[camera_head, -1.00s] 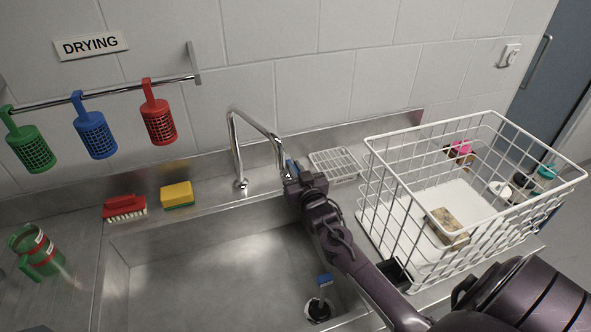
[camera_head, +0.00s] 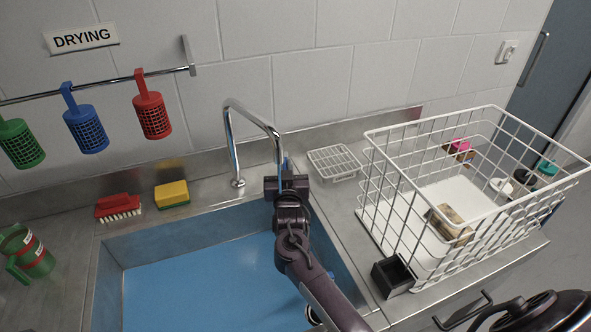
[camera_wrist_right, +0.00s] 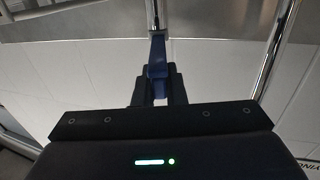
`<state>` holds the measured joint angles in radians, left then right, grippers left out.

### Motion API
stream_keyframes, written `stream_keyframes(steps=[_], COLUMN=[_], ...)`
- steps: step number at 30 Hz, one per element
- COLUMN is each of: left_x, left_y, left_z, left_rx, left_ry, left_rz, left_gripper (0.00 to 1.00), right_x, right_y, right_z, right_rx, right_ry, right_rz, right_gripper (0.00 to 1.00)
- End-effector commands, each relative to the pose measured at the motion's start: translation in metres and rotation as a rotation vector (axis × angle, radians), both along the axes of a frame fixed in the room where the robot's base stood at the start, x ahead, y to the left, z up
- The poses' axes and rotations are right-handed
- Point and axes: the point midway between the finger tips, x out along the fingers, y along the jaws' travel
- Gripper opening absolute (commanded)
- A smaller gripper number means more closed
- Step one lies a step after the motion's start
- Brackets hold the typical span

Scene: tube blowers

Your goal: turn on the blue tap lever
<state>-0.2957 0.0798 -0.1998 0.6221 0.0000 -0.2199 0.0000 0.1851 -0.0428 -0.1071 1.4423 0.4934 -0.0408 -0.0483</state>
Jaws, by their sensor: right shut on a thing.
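The blue tap lever (camera_wrist_right: 158,58) sits between the two dark fingers of my right gripper (camera_wrist_right: 159,88) in the right wrist view. My right gripper (camera_head: 286,178) is shut on the lever, just beside the hanging end of the steel spout (camera_head: 250,118) in the head view. Only a sliver of blue lever shows there above the gripper. The sink basin (camera_head: 108,262) looks filled with flat blue. Any stream from the spout is hidden behind my gripper. My left gripper is not in view.
A white wire basket (camera_head: 372,190) with small items and a wire rack (camera_head: 334,161) stand on the right. Several coloured holders (camera_head: 152,117) hang from the wall rail.

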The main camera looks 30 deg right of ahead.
Motion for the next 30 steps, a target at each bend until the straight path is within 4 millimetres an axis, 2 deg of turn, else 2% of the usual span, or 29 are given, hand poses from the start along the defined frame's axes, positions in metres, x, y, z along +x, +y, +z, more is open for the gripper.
stream_keyframes(steps=[4,5,10,20,23,30], left_x=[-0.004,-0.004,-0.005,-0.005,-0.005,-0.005], left_y=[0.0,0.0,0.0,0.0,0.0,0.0], left_z=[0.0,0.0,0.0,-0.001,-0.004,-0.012], left_rx=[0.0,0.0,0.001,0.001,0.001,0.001], left_ry=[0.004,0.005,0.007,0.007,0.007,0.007], left_rz=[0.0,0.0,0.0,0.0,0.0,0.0], left_gripper=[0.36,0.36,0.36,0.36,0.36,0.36], right_x=[-0.001,-0.001,-0.001,-0.004,-0.015,-0.053], right_y=[-0.001,-0.001,-0.001,0.0,0.005,0.02], right_z=[-0.001,-0.001,-0.001,-0.002,-0.003,-0.003], right_rx=[0.001,0.001,0.001,0.001,0.002,0.003], right_ry=[0.005,0.005,0.004,0.003,0.002,0.004], right_rz=[-0.001,-0.001,-0.001,0.001,0.002,0.001], right_gripper=[0.0,0.12,0.33,0.33,0.33,0.33])
